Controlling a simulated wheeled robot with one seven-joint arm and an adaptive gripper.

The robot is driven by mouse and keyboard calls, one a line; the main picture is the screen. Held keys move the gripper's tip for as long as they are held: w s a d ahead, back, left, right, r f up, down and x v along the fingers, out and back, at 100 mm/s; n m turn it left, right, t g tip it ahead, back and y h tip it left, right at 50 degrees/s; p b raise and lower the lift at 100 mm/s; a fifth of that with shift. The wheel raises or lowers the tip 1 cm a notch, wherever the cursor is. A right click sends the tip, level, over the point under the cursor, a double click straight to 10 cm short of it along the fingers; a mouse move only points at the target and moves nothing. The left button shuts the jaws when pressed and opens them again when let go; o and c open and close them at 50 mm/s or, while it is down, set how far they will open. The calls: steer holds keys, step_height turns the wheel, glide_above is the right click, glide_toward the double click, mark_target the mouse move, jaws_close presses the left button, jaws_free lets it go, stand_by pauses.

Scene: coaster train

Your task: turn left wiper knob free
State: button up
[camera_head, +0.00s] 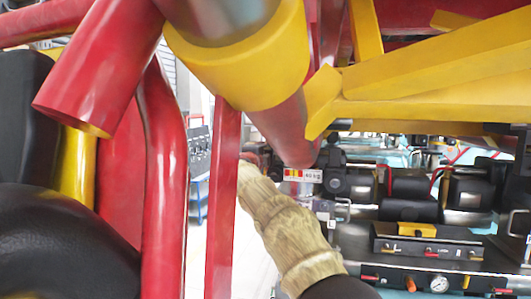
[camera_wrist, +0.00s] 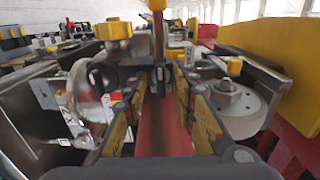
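My gripper (camera_wrist: 161,92) shows in the wrist view with its two fingers apart, one on each side of a red strip. No held object shows between them. A dark upright part (camera_wrist: 158,45) with a yellow top stands beyond the fingertips, near the middle; I cannot tell whether it touches them. A yellow knob (camera_wrist: 114,30) on a dark base stands farther back to the left. I cannot tell which part is the left wiper knob. In the head view my gripper cannot be made out.
In the head view, red tubes (camera_head: 165,180) and yellow beams (camera_head: 440,75) stand close in front. A tan ribbed piece (camera_head: 290,238) lies below them. Black machinery with a round gauge (camera_head: 438,283) is at right. A yellow panel (camera_wrist: 255,70) flanks the right of the wrist view.

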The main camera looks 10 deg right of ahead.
jaws_close()
stand_by(0.6)
